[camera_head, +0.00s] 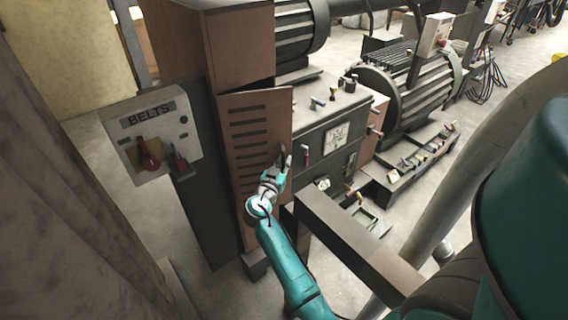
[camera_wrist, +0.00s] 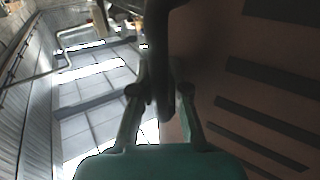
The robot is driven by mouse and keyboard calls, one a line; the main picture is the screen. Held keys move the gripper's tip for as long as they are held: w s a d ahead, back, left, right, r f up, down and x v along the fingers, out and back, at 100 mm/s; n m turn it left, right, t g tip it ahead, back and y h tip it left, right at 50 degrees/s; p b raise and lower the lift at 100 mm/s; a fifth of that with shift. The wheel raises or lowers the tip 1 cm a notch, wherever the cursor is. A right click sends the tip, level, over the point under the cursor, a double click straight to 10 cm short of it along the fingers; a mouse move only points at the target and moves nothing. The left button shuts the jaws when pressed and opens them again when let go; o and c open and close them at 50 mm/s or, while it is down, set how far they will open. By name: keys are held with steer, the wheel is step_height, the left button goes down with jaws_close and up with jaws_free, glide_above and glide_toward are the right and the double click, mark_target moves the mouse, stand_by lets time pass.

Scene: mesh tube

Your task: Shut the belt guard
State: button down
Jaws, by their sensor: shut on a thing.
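The belt guard (camera_head: 262,122) is a brown upright panel with a column of dark slots, on the front of a tall brown machine housing (camera_head: 240,45). It stands at an angle to the housing, partly open. My gripper (camera_head: 281,163) is at the guard's right edge, shut on its dark handle. In the wrist view the handle (camera_wrist: 158,50) is a dark vertical bar between the fingers of my gripper (camera_wrist: 160,95). The slotted guard face (camera_wrist: 265,110) fills the right side there. The guard's hinge cannot be clearly seen.
A grey control box (camera_head: 150,135) marked BELTS, with red handles, is left of the guard. A grey bench (camera_head: 325,120) with a gauge and small parts is to the right. A dark beam (camera_head: 350,240) juts forward beside my arm.

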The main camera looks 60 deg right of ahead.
steer(key=shift+w+a, duration=0.1)
steer(key=shift+w, duration=0.05)
steer(key=c, duration=1.1)
jaws_free()
steer(key=shift+c, duration=0.2)
steer(key=s+a, duration=0.1)
steer(key=a, duration=1.1)
steer(key=shift+s, duration=0.35)
